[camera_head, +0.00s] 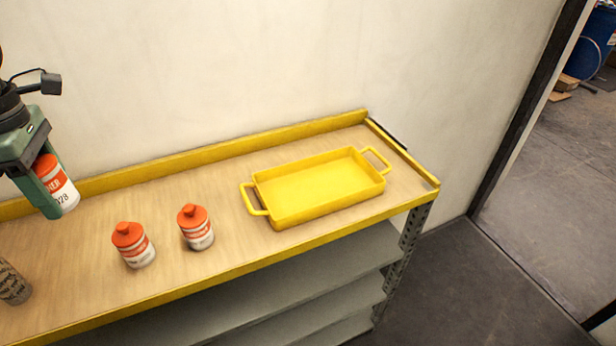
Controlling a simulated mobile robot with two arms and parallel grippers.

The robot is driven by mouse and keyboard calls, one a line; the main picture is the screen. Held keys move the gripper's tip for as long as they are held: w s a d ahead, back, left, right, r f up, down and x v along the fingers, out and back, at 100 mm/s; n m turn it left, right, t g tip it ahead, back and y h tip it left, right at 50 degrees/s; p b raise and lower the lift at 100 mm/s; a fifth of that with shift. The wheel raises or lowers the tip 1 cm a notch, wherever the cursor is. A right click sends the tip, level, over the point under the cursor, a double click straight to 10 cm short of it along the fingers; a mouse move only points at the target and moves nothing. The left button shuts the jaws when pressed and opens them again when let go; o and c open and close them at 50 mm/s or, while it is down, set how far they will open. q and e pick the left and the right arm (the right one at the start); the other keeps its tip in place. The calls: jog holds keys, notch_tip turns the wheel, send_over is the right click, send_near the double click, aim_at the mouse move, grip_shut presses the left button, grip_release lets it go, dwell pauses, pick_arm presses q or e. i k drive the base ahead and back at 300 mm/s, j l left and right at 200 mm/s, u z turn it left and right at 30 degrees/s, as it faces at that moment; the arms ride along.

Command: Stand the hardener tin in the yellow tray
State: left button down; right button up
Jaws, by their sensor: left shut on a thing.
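My left gripper (46,190) comes in from the left edge and is shut on a white tin with an orange top and label (64,193). Lettering ending in "ER" and "028" shows on it; the rest is hidden by the fingers. The tin is tilted and appears held above the shelf top. The yellow tray (261,195) lies on the shelf top to the right, empty, with a handle at each end. The gripper is well to the left of the tray. My right gripper is not in view.
Two similar orange-and-white tins (133,245) and (196,228) stand on the wooden shelf top (90,290) between gripper and tray. A dark speckled cylinder (12,285) stands at the left edge. A yellow lip edges the shelf, with a wall behind.

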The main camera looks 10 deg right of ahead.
aim_at(318, 190)
jog(key=i+l, duration=0.1)
jog(key=l, duration=0.35)
jog(key=i+l, duration=0.1)
jog(key=l, duration=0.4)
jog(key=i+l, duration=0.1)
jog(key=l, duration=0.35)
jog(key=i+l, duration=0.1)
jog(key=l, duration=0.4)
jog(key=i+l, duration=0.1)
jog(key=l, duration=0.35)
